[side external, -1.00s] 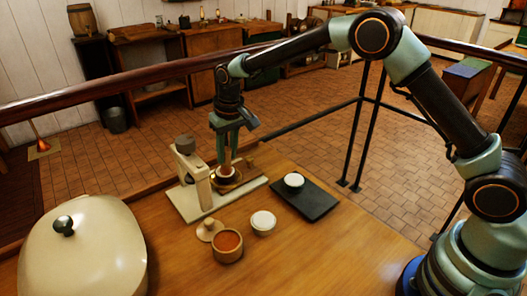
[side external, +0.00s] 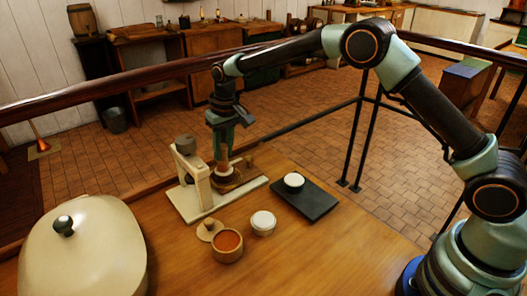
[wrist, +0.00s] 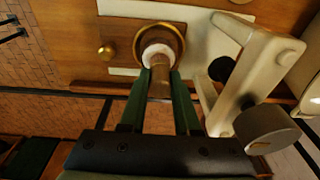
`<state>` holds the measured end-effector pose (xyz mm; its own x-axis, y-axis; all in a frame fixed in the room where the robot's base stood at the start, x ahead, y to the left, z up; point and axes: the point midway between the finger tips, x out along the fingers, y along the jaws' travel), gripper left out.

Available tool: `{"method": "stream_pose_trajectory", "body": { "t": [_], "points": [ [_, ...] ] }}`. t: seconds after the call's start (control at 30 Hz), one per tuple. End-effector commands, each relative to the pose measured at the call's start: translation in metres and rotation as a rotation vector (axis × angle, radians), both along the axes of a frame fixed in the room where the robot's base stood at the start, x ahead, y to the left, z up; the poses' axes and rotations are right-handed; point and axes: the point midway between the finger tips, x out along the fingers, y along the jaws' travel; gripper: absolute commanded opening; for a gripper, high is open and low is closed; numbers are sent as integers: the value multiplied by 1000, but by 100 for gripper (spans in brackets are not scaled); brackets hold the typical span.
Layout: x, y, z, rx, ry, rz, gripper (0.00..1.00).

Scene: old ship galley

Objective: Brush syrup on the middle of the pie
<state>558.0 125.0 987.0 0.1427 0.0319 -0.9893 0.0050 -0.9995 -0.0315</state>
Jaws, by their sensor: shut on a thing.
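My gripper (side external: 221,150) is shut on a wooden-handled tool (side external: 222,163) with a pale, round lower end, which I take for the brush. The tool points down. In the wrist view my green fingers (wrist: 160,82) clasp its handle, and the pale end (wrist: 157,54) lies over a round, brass-coloured rim (wrist: 178,38). That rim belongs to a round brown dish (side external: 236,182) at the pale stand. The tool hides the dish's middle; whether it touches is unclear. A wooden bowl (side external: 227,255) of orange-red liquid, possibly syrup, stands in front. I cannot clearly identify a pie.
The pale upright stand (side external: 203,190) with a grey knob rises close left of the tool. A white-topped pot (side external: 263,223), a wooden lid (side external: 209,230) and a black slab (side external: 306,202) bearing a white round thing (side external: 294,180) lie nearer. A large cream lidded vessel (side external: 85,255) fills the left.

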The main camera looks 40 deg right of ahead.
Motion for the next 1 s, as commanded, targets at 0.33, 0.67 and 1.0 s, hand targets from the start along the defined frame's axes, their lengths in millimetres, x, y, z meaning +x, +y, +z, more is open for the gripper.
{"method": "stream_pose_trajectory", "body": {
  "t": [0.33,0.67,1.0],
  "points": [
    [2,0,-1,0,1,0,0],
    [-6,0,0,0,2,0,0],
    [-17,0,-1,0,3,0,0]
  ]
}}
